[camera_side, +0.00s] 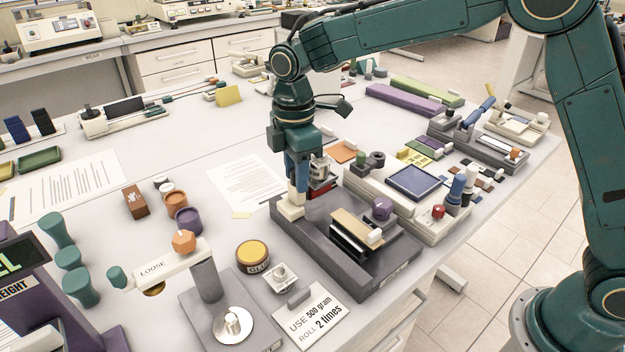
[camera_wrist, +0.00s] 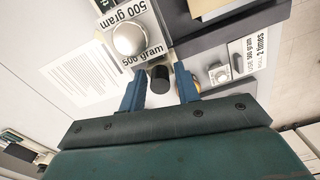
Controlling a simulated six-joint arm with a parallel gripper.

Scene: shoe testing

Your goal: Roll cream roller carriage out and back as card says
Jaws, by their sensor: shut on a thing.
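The cream roller carriage (camera_side: 291,209) is at the left end of the dark grey bed (camera_side: 345,265), under my gripper (camera_side: 297,188). In the wrist view my gripper (camera_wrist: 160,82) has its blue fingers on either side of the carriage's dark round handle (camera_wrist: 160,73) and is shut on it. A round metal weight (camera_wrist: 129,38) sits on the carriage beside the handle, with "500 gram" labels around it. The instruction card (camera_side: 318,318) at the front reads "USE 500 gram, ROLL 2 times". The roller under the carriage is hidden.
A tan strip over a black block (camera_side: 350,235) and a purple knob (camera_side: 381,208) are on the bed to the right. A balance with a "LOOSE" arm (camera_side: 165,268) and a yellow-lidded tin (camera_side: 252,254) stand at left. A printed sheet (camera_side: 240,183) lies behind.

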